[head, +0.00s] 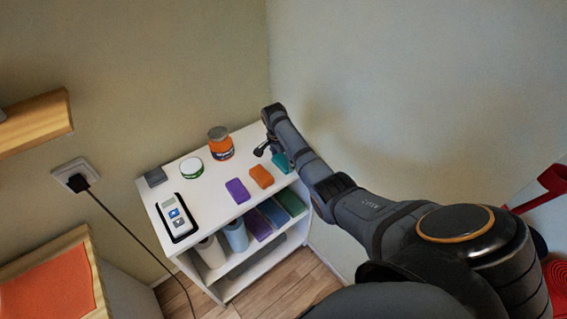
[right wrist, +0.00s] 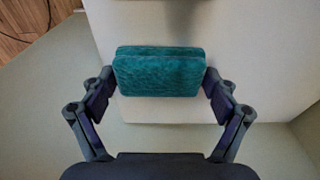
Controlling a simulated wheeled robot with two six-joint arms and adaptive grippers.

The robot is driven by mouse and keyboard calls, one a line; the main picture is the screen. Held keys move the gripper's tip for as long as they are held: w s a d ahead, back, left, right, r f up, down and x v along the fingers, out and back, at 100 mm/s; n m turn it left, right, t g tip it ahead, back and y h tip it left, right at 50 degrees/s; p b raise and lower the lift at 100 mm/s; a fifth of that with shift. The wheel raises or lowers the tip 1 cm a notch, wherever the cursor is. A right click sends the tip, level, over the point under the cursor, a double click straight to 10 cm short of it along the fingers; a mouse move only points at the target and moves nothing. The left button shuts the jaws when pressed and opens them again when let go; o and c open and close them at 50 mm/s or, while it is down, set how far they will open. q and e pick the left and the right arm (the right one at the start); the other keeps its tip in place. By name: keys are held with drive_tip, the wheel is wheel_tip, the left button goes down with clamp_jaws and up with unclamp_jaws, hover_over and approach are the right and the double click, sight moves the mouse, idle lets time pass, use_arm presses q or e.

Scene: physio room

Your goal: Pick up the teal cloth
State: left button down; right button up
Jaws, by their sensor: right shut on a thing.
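The teal cloth (right wrist: 158,73) is a folded block at the upper middle of the right wrist view. In the head view the teal cloth (head: 281,162) shows at the right end of the white shelf's top. My right gripper (right wrist: 158,82) has a finger against each short side of the cloth and is shut on it. In the head view my right gripper (head: 270,151) reaches down over the shelf top and partly hides the cloth. I cannot tell whether the cloth touches the surface. My left gripper is not in view.
On the white shelf unit (head: 215,211) are an orange cloth (head: 262,177), a purple cloth (head: 237,190), an orange jar (head: 220,145), a green-white tub (head: 191,167), a device on a black tray (head: 176,218) and a grey block (head: 155,177). Rolls and folded cloths fill the lower shelf. Walls stand close behind.

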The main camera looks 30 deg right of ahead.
sight(284, 159)
drive_tip(key=shift+c, duration=0.3)
drive_tip(key=shift+r, duration=0.2)
wheel_tip(284, 159, up, 3)
drive_tip(key=shift+f+b, duration=0.15)
drive_tip(key=shift+b, duration=0.5)
drive_tip(key=s+a+r+p, duration=0.7)
drive_tip(key=s+r+p, duration=0.2)
drive_tip(key=s, duration=0.3)
drive_tip(key=shift+r, duration=0.45)
